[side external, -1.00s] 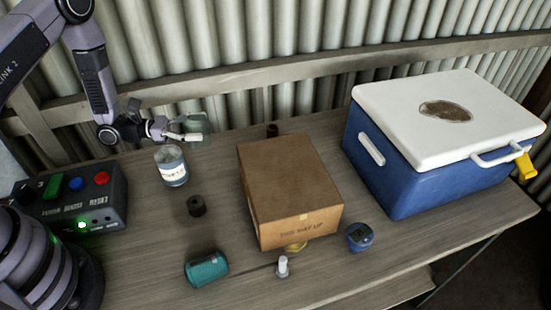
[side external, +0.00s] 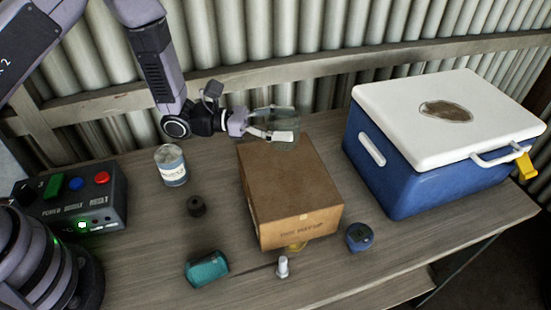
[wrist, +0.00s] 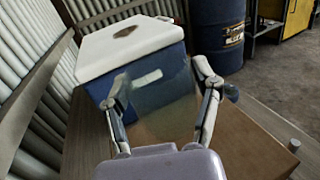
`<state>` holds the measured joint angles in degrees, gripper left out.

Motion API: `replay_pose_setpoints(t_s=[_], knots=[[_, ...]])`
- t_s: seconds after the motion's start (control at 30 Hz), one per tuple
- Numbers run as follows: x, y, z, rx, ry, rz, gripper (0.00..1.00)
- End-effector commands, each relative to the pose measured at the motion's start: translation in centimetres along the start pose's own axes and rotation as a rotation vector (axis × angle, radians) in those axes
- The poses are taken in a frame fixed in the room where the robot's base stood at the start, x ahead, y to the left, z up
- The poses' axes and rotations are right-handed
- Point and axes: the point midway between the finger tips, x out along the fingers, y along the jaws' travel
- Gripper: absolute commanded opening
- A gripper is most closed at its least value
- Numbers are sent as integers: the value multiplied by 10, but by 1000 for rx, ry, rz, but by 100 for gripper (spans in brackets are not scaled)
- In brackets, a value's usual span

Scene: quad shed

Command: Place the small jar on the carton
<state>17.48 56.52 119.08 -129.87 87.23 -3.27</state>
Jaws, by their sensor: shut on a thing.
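The small jar (side external: 283,120) is clear, greenish glass. My gripper (side external: 272,132) is shut on it, with one finger on each side. The jar is over the back edge of the brown carton (side external: 285,185); I cannot tell the exact gap between them. In the wrist view the see-through jar (wrist: 165,105) is between the two fingers, and the carton (wrist: 245,145) is below and to the right. The carton stands closed on the bench, its flat top bare.
A blue cooler (side external: 400,170) with a white lid stands right of the carton. A control box (side external: 80,200) is at left.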

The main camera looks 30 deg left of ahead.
Motion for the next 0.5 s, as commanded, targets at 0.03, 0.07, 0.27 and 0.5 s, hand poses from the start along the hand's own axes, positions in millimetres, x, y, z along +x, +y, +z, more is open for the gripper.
replay_pose_setpoints(t_s=[0.03,0.07,0.27,0.5], knots=[[4,-3,-4,-2,1,-4,24],[6,-4,-8,-3,3,-5,24],[6,-4,-37,-3,3,-3,24],[6,-4,-69,-2,3,-3,24]])
